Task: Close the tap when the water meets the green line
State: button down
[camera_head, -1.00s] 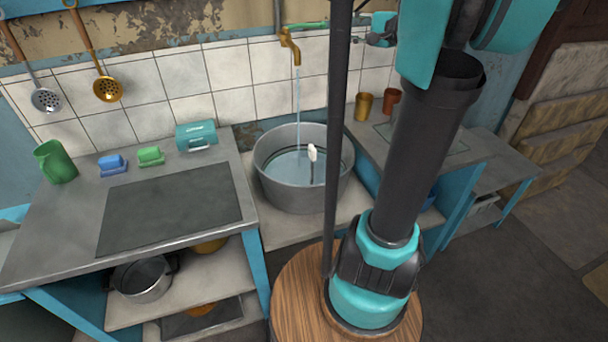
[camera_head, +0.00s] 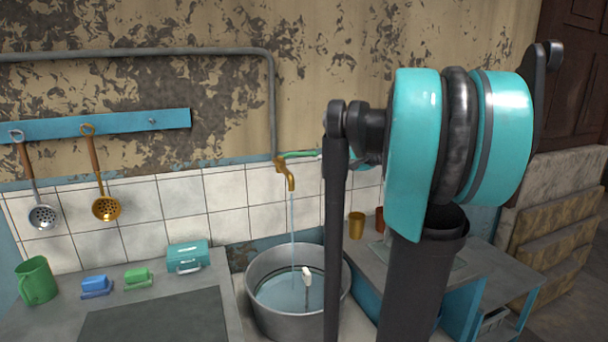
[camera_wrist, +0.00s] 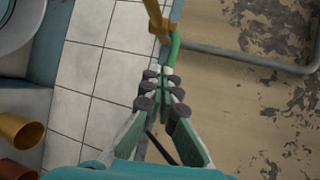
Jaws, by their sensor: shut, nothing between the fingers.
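The brass tap (camera_head: 286,177) on the tiled wall is open, and a thin stream of water (camera_head: 293,225) falls from it. Its green lever (camera_head: 302,154) points right; it also shows in the wrist view (camera_wrist: 174,48). The grey metal pot (camera_head: 262,312) stands under the tap with water (camera_head: 285,292) in it. A dark line runs round its inner wall; I cannot make out a green line. My gripper (camera_wrist: 161,78) is shut and empty, its fingertips at the lever's end; I cannot tell whether they touch. My arm mostly hides it in the head view.
A grey pipe (camera_head: 272,110) runs down the wall to the tap. A white-topped upright piece (camera_head: 307,275) stands in the pot. Two cups, one golden (camera_head: 357,225), stand on the right counter.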

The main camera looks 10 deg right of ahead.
aim_at(305, 153)
jog(key=a+n+g+h, duration=0.4)
jog(key=a+n+g, duration=0.1)
jog(key=a, duration=0.2)
jog(key=s+r+n+g+h, duration=0.1)
jog(key=s+r+n+h, duration=0.25)
jog(key=r+h, duration=0.45)
jog(key=shift+n+y, duration=0.45)
jog(key=shift+y, duration=0.25)
jog(key=w+f, duration=0.4)
jog(key=w, duration=0.1)
jog(key=w+d+f, duration=0.1)
jog(key=w+f, duration=0.1)
jog(key=f, duration=0.1)
jog(key=shift+w+f, duration=0.1)
jog(key=shift+w, duration=0.3)
jog(key=shift+w+d, duration=0.1)
jog(key=shift+w, duration=0.35)
